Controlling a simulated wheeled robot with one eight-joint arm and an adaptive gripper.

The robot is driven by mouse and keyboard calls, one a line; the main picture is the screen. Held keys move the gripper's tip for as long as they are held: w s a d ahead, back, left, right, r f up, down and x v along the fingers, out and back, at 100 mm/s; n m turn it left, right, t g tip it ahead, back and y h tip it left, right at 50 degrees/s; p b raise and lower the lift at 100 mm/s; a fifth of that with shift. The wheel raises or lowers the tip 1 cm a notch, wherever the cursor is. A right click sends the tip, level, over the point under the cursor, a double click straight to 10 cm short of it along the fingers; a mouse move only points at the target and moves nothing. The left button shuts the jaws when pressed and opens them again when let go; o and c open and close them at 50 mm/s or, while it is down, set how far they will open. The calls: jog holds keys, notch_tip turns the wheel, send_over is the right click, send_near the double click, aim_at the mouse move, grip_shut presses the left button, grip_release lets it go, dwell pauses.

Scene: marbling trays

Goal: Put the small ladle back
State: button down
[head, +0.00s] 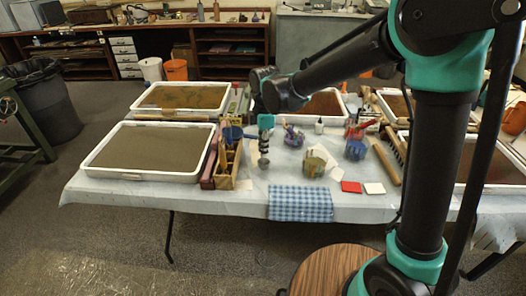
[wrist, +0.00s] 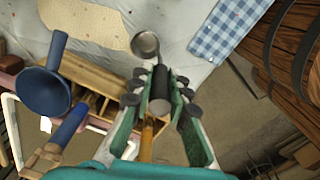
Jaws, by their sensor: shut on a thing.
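The small ladle shows in the wrist view with a grey metal bowl (wrist: 146,43) and a dark round handle (wrist: 160,92). My gripper (wrist: 160,86) is shut on the handle, and the bowl sticks out past the fingertips over the pale table cover. In the head view my gripper (head: 264,148) is over the table just right of a wooden caddy (head: 228,170). The caddy also shows left of the ladle in the wrist view (wrist: 97,72). The part of the handle between the fingers is partly hidden.
A blue funnel (wrist: 45,88) stands out at the caddy. White-rimmed trays (head: 92,158) flank the middle. Little free room lies between caddy and jars.

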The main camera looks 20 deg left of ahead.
jog(key=shift+f, duration=0.85)
jog(key=c, duration=1.5)
grip_release()
jog(key=shift+o, duration=0.2)
notch_tip(320, 180, up, 12)
jog(key=shift+d+r, duration=0.15)
jog(key=w+d+f+m, duration=0.1)
jog(key=d+f+m, duration=0.15)
jog(key=d, duration=0.45)
jog(key=w+d+f+m, duration=0.1)
jog(key=w+d+m, duration=0.1)
jog(key=d+m, duration=0.3)
jog(key=s+d+f+m+t, duration=0.1)
jog(key=s+d+f+m, duration=0.3)
jog(key=d, duration=0.5)
jog(key=s+d+f+m+t, duration=0.1)
jog(key=s+d+f+m, duration=0.3)
jog(key=d+m, duration=0.3)
jog(key=s+d+f+m+t, duration=0.2)
jog(key=s+d+f+m, duration=0.1)
jog(key=d, duration=0.9)
jog(key=f+m, duration=0.1)
jog(key=m, duration=0.1)
jog(key=shift+s+d+m, duration=0.15)
jog(key=shift+s+m, duration=0.2)
jog(key=shift+s, duration=0.05)
